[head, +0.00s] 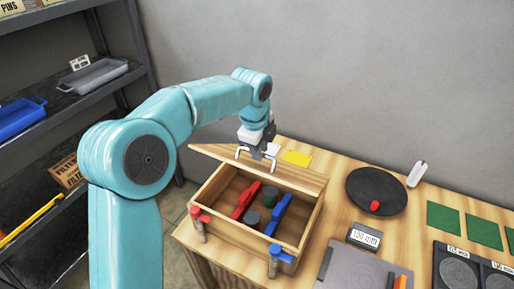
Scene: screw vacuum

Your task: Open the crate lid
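The wooden crate (250,237) stands on the table. Its lid (302,177) is raised and tilted at the back edge, so the inside shows. My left gripper (258,151) is at the pale handle (238,151) on the lid and looks shut on it; the fingers cover the middle of the handle. A red clamp (200,215) and a blue clamp (279,253) are on the crate's front corners. My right gripper is not in view.
Inside the crate are a red tool (246,199), a blue tool (278,214) and dark round pieces. To the right are a black disc (360,200), a small display (365,237), a grey plate (350,270) and green squares (443,218). A shelf (70,105) stands at left.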

